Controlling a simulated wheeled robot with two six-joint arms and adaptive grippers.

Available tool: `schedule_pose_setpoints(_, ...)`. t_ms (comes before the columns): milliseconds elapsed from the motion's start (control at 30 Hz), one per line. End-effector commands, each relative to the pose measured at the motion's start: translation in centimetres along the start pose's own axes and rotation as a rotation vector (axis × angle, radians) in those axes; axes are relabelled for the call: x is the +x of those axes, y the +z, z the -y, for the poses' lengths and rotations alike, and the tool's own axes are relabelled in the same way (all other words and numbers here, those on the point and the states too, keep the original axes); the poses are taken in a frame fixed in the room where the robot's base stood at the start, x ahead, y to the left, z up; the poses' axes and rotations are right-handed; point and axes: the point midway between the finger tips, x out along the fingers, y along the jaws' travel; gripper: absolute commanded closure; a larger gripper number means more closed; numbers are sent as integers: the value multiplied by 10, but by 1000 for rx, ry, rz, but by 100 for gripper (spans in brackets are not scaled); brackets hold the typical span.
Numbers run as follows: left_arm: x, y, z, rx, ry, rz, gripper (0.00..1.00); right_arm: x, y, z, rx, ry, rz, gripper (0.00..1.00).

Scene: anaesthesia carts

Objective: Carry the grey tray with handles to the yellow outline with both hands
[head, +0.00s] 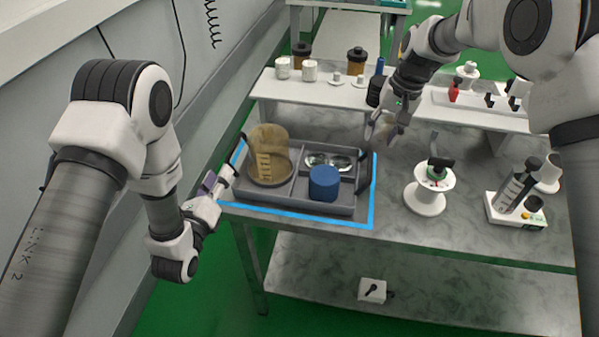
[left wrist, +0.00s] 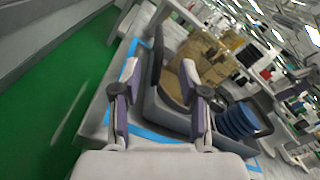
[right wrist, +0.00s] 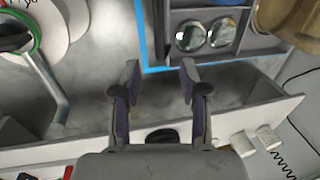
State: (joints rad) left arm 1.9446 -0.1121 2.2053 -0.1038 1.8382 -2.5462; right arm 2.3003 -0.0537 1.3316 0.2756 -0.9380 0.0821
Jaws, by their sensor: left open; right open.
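The grey tray (head: 325,207) with dark handles sits on the marbled table inside a blue outline. It holds a tan cup-like container (head: 268,150), a blue round block (head: 324,183) and clear round dishes (head: 328,161). My left gripper (head: 222,182) is open at the tray's left side; in the left wrist view the left handle (left wrist: 157,68) shows between and beyond its fingers (left wrist: 160,80). My right gripper (head: 384,128) is open and empty near the back right corner, beyond the right handle (head: 362,172); its fingers show in the right wrist view (right wrist: 160,72). No yellow outline is visible.
The blue outline (head: 300,217) runs close to the table's front edge. Right of the tray stand a white spool (head: 427,192) and a white box with dark cylinders (head: 515,208). A raised white shelf (head: 325,93) with jars lies behind. A wall borders the left.

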Motion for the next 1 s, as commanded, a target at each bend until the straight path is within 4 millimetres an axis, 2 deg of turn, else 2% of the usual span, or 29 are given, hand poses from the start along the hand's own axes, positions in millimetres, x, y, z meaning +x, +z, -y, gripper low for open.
schedule_pose_setpoints(433, 66, 0, 0, -1, 0, 1, 56, 67, 1, 0, 0, 2, 3, 57)
schedule_pose_setpoints(567, 74, 0, 0, -2, 1, -1, 56, 75, 1, 0, 0, 1, 2, 57)
schedule_pose_setpoints(800, 75, 0, 0, -2, 2, -1, 56, 76, 0, 0, 0, 1, 1, 57)
schedule_pose_setpoints(833, 75, 0, 0, -2, 2, -1, 60, 76, 0, 0, 0, 1, 1, 60)
schedule_pose_setpoints(933, 74, 0, 0, -2, 2, -1, 95, 76, 1, 0, 0, 1, 1, 96)
schedule_pose_setpoints(967, 74, 0, 0, -2, 2, -1, 100, 76, 1, 0, 0, 1, 1, 100)
schedule_pose_setpoints(1000, 74, 0, 0, -2, 2, -1, 100, 76, 1, 0, 0, 1, 1, 100)
